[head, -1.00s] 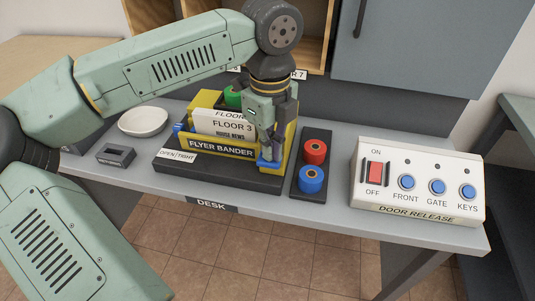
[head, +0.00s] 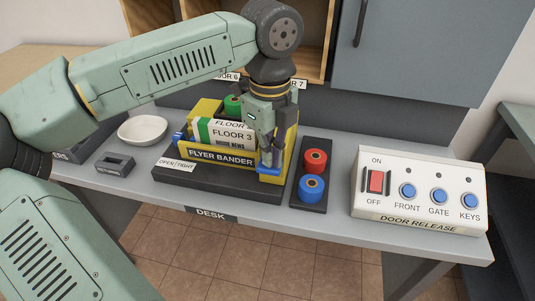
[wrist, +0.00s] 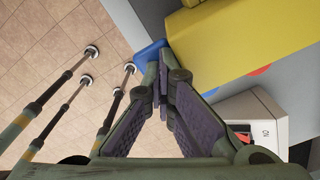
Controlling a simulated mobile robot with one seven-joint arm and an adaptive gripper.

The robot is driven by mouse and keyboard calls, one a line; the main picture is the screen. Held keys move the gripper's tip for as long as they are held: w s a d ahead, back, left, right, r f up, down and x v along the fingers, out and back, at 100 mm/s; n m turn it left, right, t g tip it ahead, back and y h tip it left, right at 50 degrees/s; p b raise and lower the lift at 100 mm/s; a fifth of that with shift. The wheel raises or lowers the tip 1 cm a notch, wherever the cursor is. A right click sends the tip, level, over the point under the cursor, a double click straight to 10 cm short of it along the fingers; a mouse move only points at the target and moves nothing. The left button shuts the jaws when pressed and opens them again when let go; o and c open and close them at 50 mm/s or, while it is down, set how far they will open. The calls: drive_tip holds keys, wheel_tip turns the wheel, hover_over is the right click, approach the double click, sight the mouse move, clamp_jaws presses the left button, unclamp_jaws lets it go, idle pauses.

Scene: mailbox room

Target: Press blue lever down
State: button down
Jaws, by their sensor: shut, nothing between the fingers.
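The yellow flyer bander (head: 221,155) stands on a dark base on the desk. Its blue lever (head: 270,170) is at the right front end; most of it is hidden by my gripper and only its lower part shows. My gripper (head: 268,160) points down over the lever, shut and empty. In the wrist view the blue lever (wrist: 150,50) lies just beyond my shut fingertips (wrist: 160,80), beside the yellow housing (wrist: 235,45). Contact cannot be told for sure. A white flyer stack (head: 233,134) with a green strip stands in the bander.
A red roll (head: 316,161) and a blue roll (head: 311,187) stand on a dark tray right of the bander. The door release box (head: 418,190) is farther right. A white bowl (head: 142,130) and a small dark block (head: 114,165) are left. Shelves and a grey cabinet stand behind.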

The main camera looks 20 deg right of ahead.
drive_tip(key=shift+r+p, duration=1.7)
drive_tip(key=shift+r, duration=1.6)
